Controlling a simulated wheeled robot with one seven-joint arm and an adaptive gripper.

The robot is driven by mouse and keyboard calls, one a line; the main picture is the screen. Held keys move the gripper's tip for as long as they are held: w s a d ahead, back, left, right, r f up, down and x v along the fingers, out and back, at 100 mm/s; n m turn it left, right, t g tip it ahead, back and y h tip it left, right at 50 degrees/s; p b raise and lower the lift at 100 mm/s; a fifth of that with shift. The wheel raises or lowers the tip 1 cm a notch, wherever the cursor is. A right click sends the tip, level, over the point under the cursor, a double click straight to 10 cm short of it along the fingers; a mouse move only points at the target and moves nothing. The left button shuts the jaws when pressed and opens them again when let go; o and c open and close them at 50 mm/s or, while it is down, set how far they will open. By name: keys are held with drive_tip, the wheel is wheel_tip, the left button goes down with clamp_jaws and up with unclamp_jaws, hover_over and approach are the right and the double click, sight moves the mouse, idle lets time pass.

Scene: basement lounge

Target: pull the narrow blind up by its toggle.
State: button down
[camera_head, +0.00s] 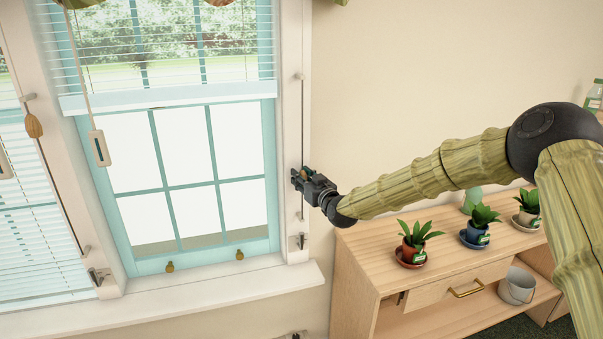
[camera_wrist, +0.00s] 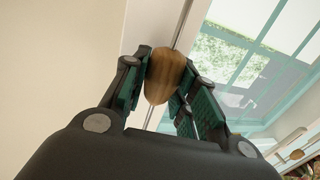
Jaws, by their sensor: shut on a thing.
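My gripper (camera_head: 298,180) is at the right jamb of the window, beside a thin cord (camera_head: 302,110) that runs down the white frame. In the wrist view my gripper (camera_wrist: 162,88) is shut on a brown wooden toggle (camera_wrist: 166,72), with fingers on both sides and the cord passing above and below it. In the head view the toggle is mostly hidden by the fingers. The blind (camera_head: 165,50) beside this cord has white slats and a thick bottom rail (camera_head: 175,97). The rail hangs partway down the window, with the lower panes bare.
A second blind (camera_head: 40,215) hangs low at the left, with its own wooden toggle (camera_head: 33,125). A white tag (camera_head: 100,148) hangs on a cord. A cleat (camera_head: 301,241) is below my gripper. A wooden cabinet (camera_head: 362,255) with potted plants stands at the right.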

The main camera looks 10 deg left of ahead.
wheel_tip(320, 180, down, 11)
drive_tip(key=b, duration=0.5)
drive_tip(key=shift+s, duration=0.1)
drive_tip(key=c, duration=1.1)
unclamp_jaws()
drive_tip(key=shift+f, duration=0.1)
drive_tip(key=shift+r, duration=0.2)
drive_tip(key=shift+d, duration=0.1)
drive_tip(key=v, duration=1.1)
drive_tip(key=shift+s+d, duration=0.25)
drive_tip(key=shift+s, duration=0.1)
drive_tip(key=shift+f, duration=0.1)
